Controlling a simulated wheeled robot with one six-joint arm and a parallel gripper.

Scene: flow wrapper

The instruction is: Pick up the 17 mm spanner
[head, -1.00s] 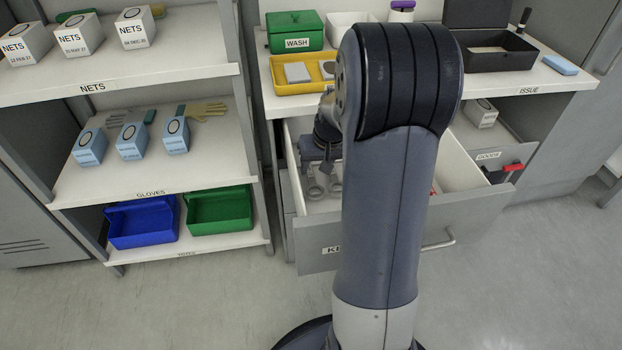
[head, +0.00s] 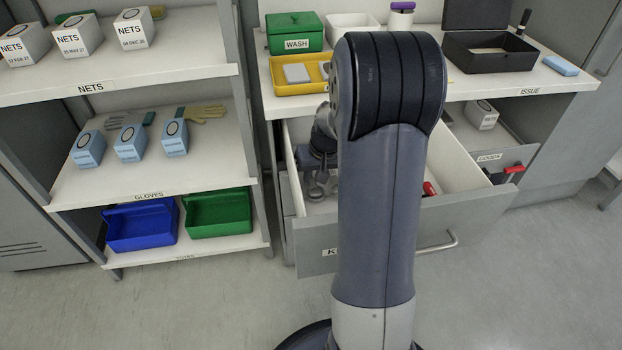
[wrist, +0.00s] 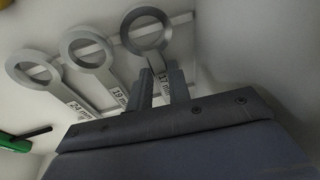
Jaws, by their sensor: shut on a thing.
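The 17 mm spanner (wrist: 147,30) is a grey ring-ended tool with a white label reading 17 mm, in the wrist view. My gripper (wrist: 161,75) is shut on its labelled shank, one finger on each side, with the ring sticking out beyond the fingertips. In the head view my gripper (head: 318,172) is inside the open drawer, partly hidden by my arm. The 19 mm spanner (wrist: 89,50) and 24 mm spanner (wrist: 37,72) lie to the left of it. I cannot tell whether the held spanner is clear of its rack.
The open drawer (head: 310,262) has walls close around my gripper. A green-handled item (wrist: 14,142) lies at the left in the wrist view. A red item (head: 429,188) lies in the drawer's right part. The counter above holds a yellow tray (head: 290,88) and a black box (head: 488,54).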

